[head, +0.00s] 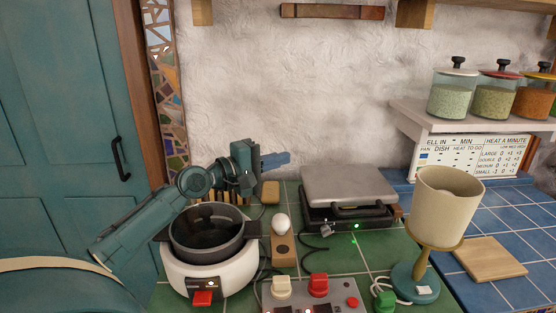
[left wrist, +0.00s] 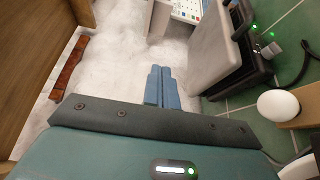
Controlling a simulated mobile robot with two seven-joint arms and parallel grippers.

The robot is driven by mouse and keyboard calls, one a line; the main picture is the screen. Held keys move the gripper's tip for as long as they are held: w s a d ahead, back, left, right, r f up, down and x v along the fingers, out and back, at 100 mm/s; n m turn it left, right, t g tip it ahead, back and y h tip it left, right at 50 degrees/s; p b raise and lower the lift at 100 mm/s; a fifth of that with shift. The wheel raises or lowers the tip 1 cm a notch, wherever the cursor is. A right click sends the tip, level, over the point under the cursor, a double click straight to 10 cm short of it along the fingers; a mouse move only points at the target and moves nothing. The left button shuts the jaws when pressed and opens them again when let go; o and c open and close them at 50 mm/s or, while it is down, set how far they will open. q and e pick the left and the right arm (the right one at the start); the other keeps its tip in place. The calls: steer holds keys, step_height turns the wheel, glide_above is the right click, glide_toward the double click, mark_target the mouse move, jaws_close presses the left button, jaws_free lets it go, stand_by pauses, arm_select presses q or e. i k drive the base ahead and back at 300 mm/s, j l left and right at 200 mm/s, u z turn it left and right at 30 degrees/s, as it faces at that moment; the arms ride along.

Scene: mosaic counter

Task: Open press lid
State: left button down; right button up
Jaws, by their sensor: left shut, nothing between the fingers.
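The press (head: 348,190) stands at the back of the green-tiled counter, with a grey lid on a dark base. Its lid is down, and a black handle (head: 362,210) runs along its front. A small green light glows on the front. In the left wrist view the press lid (left wrist: 218,52) shows to the right of the fingers. My left gripper (head: 282,159) is shut and empty, with blue fingers pointing right. It is above and to the left of the press, apart from it. The fingers also show in the left wrist view (left wrist: 161,88). My right gripper is not in view.
A cooker with a dark pot (head: 207,240) stands under my left arm. An egg (head: 281,224) on a wooden stand sits left of the press. A beige cup-shaped shade (head: 445,203) on a teal base stands right. A shelf (head: 455,118) holds jars. A control box (head: 335,292) is in front.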

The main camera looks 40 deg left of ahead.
mark_target(335, 186)
steer(key=i+l+u, duration=0.15)
steer(key=l+u, duration=0.25)
steer(key=l, duration=0.25)
steer(key=i+l+u, duration=0.1)
steer(key=l+u, duration=0.3)
steer(key=l, duration=0.25)
